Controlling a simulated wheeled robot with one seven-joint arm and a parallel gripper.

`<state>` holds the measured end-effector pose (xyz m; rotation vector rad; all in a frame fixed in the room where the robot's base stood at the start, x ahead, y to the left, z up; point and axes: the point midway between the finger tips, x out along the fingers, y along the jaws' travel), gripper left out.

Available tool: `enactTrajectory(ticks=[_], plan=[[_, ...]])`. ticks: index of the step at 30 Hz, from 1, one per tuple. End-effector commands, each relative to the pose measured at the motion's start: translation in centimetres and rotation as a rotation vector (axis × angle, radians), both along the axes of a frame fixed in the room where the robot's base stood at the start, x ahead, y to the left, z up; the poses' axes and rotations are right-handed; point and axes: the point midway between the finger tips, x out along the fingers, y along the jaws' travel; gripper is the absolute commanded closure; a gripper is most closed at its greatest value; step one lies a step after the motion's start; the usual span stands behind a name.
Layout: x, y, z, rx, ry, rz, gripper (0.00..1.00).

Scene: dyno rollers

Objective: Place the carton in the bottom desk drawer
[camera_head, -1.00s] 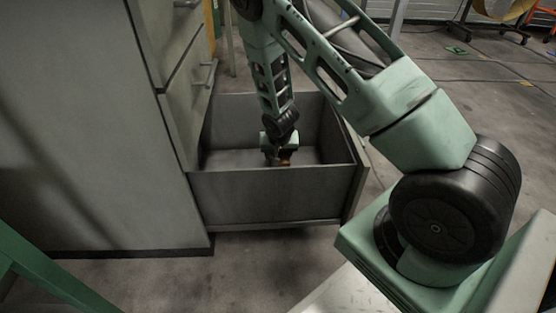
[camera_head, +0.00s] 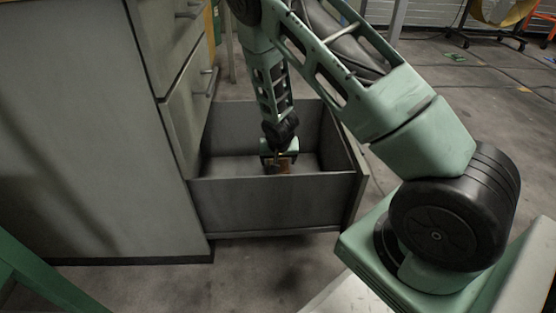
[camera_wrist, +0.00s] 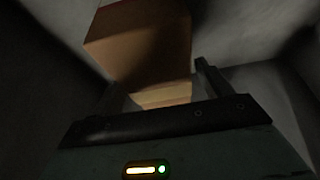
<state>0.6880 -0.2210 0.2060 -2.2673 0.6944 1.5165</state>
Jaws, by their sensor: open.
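The bottom desk drawer (camera_head: 270,204) is pulled out and open. The brown carton (camera_wrist: 138,42) is inside it, directly ahead of my gripper in the wrist view. In the head view only a small brown part of the carton (camera_head: 283,166) shows below my gripper, and the drawer's side wall hides its lower part. My gripper (camera_wrist: 155,80) is down inside the drawer with its two fingers apart. The near end of the carton lies at or between the fingertips. I cannot tell whether the fingers touch it.
The grey desk (camera_head: 90,130) stands to the left, with shut drawers (camera_head: 188,105) and their handles above the open one. The drawer walls surround my gripper closely. Floor (camera_head: 430,80) is open beyond the drawer.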

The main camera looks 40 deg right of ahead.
Motion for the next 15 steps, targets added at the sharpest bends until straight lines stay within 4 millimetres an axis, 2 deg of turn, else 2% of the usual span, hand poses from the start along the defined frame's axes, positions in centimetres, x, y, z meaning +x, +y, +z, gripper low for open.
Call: enactTrajectory(ticks=[1,6,12,15], plan=[[-0.3,0.3,1.7,0.000,-0.001,0.000,0.22],[-1.5,1.0,5.2,0.001,-0.001,0.000,0.22],[-2.6,1.8,8.3,0.000,-0.001,0.000,0.22],[-3.0,2.0,9.2,-0.001,-0.001,0.001,0.22]])
